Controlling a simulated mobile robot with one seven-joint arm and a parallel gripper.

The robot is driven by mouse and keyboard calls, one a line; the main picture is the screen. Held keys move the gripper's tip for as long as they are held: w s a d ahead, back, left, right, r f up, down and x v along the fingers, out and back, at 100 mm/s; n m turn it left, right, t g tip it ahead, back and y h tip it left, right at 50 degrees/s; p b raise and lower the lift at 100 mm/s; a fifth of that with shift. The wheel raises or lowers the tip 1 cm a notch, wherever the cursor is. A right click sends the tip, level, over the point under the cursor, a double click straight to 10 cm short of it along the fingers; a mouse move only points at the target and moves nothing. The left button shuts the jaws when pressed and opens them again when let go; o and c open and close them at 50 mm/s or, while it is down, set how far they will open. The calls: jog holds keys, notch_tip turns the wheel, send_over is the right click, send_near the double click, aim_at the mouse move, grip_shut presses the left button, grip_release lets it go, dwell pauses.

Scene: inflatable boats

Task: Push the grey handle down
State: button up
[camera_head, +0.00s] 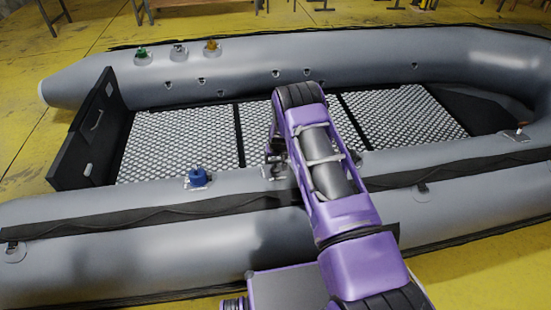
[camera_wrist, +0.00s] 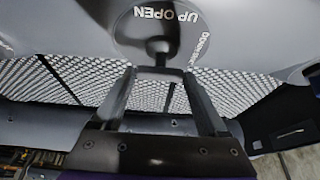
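In the wrist view, a round grey valve plate on the boat's tube carries a dark grey handle (camera_wrist: 158,46) on a short stem. White lettering around it reads "UP OPEN" and part of "DOWN". My gripper (camera_wrist: 159,73) is open, its two dark fingers apart, with the handle and stem in line with the gap between them. I cannot tell how far the tips are from the handle. In the head view, my purple arm reaches over the near tube and hides the gripper tips and most of that valve.
The grey inflatable boat (camera_head: 120,220) lies on a yellow floor. A blue-handled valve (camera_head: 197,178) sits left of my arm on the near tube. A black transom (camera_head: 88,130) closes the left end.

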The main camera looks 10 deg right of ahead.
jog(key=shift+o, duration=1.1)
jog(key=shift+s+f, duration=0.1)
jog(key=shift+f, duration=0.15)
jog(key=shift+o, duration=0.5)
jog(key=shift+r, duration=0.15)
jog(key=p+v, duration=0.2)
jog(key=v, duration=1.5)
jog(key=shift+r+p, duration=0.2)
jog(key=shift+p, duration=0.2)
